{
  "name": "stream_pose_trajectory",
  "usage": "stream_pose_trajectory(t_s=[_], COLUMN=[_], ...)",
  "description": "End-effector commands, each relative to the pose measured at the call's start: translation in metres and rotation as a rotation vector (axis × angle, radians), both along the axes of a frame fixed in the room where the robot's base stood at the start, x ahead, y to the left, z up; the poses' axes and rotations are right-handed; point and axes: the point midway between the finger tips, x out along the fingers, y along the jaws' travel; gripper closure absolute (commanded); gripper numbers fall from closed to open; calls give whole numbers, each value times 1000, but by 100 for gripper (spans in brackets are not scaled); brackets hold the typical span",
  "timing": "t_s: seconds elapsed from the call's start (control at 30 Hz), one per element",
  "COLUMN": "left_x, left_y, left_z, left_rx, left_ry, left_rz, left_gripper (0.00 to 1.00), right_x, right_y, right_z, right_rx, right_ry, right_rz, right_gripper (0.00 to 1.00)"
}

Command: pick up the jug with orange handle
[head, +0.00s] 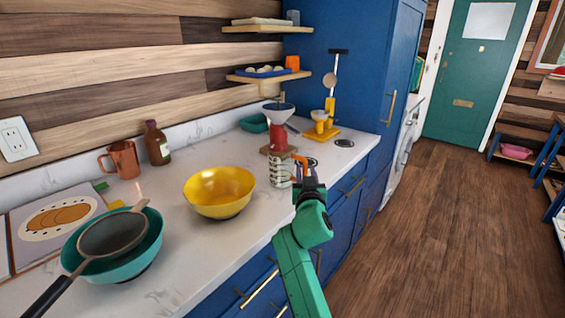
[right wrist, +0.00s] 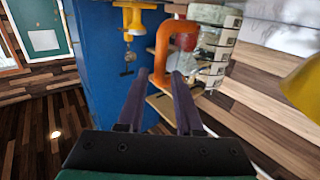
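The jug (head: 279,172) is clear with dark markings and stands near the counter's front edge in the head view. Its orange handle (head: 301,161) faces right, toward my right gripper (head: 309,180). In the right wrist view the jug (right wrist: 219,52) is tilted by the camera's angle and partly cut off at the top. The orange handle (right wrist: 164,48) lies just ahead of my right gripper's fingertips (right wrist: 161,76), its lower end in line with the gap. The purple fingers are apart. I cannot tell whether they touch the handle. My left gripper is not in view.
A red bottle with a funnel (head: 278,130) stands close behind the jug. A yellow bowl (head: 219,193) is to its left. A teal bowl with a strainer (head: 113,236) sits farther left. A yellow stand (head: 322,134) is behind, on the right. Open floor lies right of the counter.

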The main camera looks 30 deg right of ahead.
Motion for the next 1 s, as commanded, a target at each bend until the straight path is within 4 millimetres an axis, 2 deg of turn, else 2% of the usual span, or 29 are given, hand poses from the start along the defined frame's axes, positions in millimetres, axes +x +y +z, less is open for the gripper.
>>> stream_pose_trajectory(t_s=[0.1, 0.3, 0.4, 0.6, 0.67, 0.7, 1.0], left_x=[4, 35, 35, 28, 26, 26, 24], left_y=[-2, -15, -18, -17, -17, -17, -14], left_z=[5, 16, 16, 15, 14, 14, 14], left_rx=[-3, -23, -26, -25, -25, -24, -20], left_ry=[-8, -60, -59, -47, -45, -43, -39], left_rz=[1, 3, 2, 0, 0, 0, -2], left_gripper=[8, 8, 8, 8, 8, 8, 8], right_x=[12, 41, 50, 51, 51, 51, 51], right_y=[-9, -30, -36, -37, -37, -37, -36], right_z=[2, 5, 4, 3, 3, 3, 3], right_rx=[-2, -2, 1, 1, 1, 1, 1], right_ry=[1, 1, 2, 1, 1, 2, 1], right_rz=[0, -1, 0, 0, 0, 0, 1], right_gripper=[65, 65, 65, 65, 84, 100, 100])
